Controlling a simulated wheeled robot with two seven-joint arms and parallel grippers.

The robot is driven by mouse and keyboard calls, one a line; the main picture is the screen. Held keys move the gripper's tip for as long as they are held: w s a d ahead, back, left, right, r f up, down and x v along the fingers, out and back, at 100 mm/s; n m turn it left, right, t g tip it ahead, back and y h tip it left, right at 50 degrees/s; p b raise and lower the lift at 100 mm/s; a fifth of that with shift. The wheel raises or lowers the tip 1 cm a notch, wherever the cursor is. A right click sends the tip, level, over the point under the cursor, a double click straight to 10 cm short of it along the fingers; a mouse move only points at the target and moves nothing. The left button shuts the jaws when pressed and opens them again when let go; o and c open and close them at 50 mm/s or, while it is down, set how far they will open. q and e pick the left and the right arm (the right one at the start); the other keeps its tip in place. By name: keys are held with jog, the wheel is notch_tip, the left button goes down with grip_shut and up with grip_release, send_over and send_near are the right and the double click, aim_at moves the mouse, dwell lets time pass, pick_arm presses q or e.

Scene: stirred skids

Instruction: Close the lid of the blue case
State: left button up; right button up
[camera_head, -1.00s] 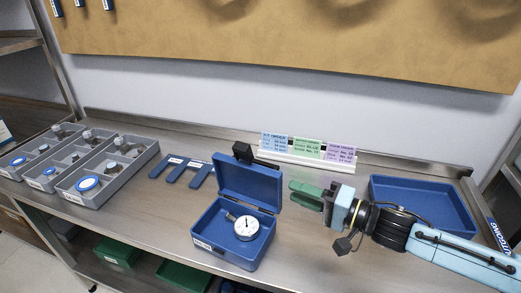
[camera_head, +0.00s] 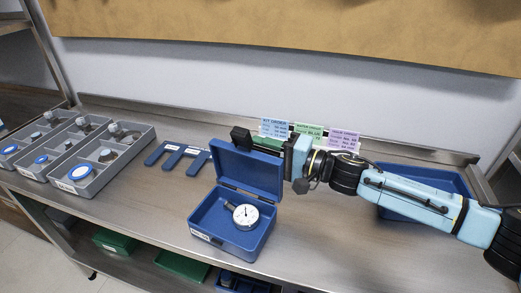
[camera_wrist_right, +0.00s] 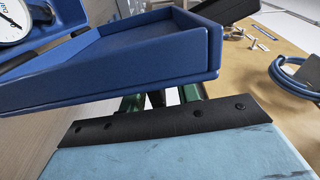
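The blue case (camera_head: 210,222) stands on the metal bench with its lid (camera_head: 250,170) raised, leaning back slightly from upright. A round white dial gauge (camera_head: 245,215) lies inside the case. My right gripper (camera_head: 262,144) reaches in from the right behind the lid, which hides part of the fingers. In the right wrist view the lid (camera_wrist_right: 150,60) spans the picture in front of the green fingers (camera_wrist_right: 160,100). The fingers stand apart there, and I see no grip on the lid. I cannot tell whether they touch it. My left gripper is out of view.
A black block (camera_head: 240,137) shows behind the lid's top left corner. Coloured cards (camera_head: 308,134) stand at the back. A blue tray (camera_head: 400,212) lies right, under my right arm. Grey divided bins (camera_head: 105,165) and a blue forked piece (camera_head: 178,157) stand left. Bench in front right is clear.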

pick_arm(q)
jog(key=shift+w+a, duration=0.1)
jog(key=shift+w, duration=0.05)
pick_arm(e)
jog(key=shift+w+a, duration=0.25)
jog(key=shift+a, duration=0.2)
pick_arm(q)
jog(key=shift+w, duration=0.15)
pick_arm(e)
grip_shut()
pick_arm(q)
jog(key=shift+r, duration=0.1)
